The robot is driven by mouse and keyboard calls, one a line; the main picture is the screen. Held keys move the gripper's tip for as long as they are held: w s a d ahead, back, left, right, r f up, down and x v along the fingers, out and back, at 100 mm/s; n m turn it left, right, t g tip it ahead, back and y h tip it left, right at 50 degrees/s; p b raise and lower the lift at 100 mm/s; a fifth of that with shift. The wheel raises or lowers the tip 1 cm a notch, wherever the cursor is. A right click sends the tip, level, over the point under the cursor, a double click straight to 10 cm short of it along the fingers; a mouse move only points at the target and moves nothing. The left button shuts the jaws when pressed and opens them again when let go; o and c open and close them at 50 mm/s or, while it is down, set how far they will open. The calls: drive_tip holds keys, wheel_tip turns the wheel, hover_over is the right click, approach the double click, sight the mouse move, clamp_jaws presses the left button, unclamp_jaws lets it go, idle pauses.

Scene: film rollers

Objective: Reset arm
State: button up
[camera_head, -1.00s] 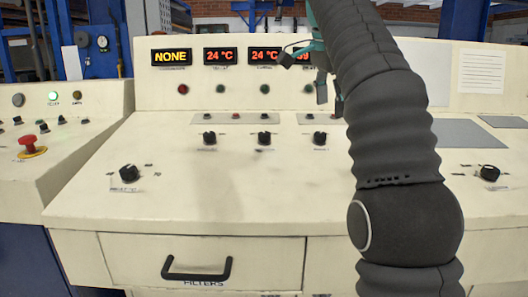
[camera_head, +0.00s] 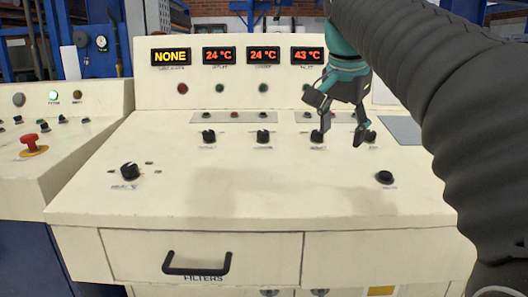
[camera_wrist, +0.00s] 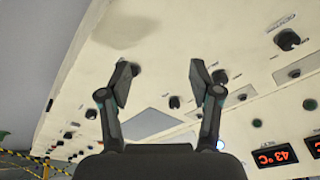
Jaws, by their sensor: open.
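My gripper (camera_head: 340,107) hangs above the right part of the cream control console (camera_head: 250,195) in the head view. Its teal wrist points down and its dark fingers are spread apart with nothing between them. My black sleeved arm comes in from the right. In the wrist view the two fingers of my gripper (camera_wrist: 160,82) stand apart and empty over the tilted panel with its knobs. One black knob (camera_head: 317,136) lies close behind the fingers in the head view; I cannot tell the exact gap.
Displays (camera_head: 263,55) on the upright panel read NONE, 24 °C, 24 °C and 43 °C. A FILTERS drawer (camera_head: 200,265) is shut at the front. A side console with a red emergency button (camera_head: 28,140) stands left. The console's left and middle top is clear apart from knobs.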

drive_tip(key=s+f+n, duration=0.4)
drive_tip(key=s+f, duration=0.6)
drive_tip(key=f, duration=0.4)
drive_tip(key=s+f+n+t+y, duration=0.1)
drive_tip(key=s+f+n, duration=0.4)
drive_tip(key=s+f, duration=0.6)
wheel_tip(320, 180, down, 4)
drive_tip(key=shift+s+d+r+t, duration=0.15)
drive_tip(key=shift+s+d+t, duration=0.15)
drive_tip(key=shift+d, duration=0.1)
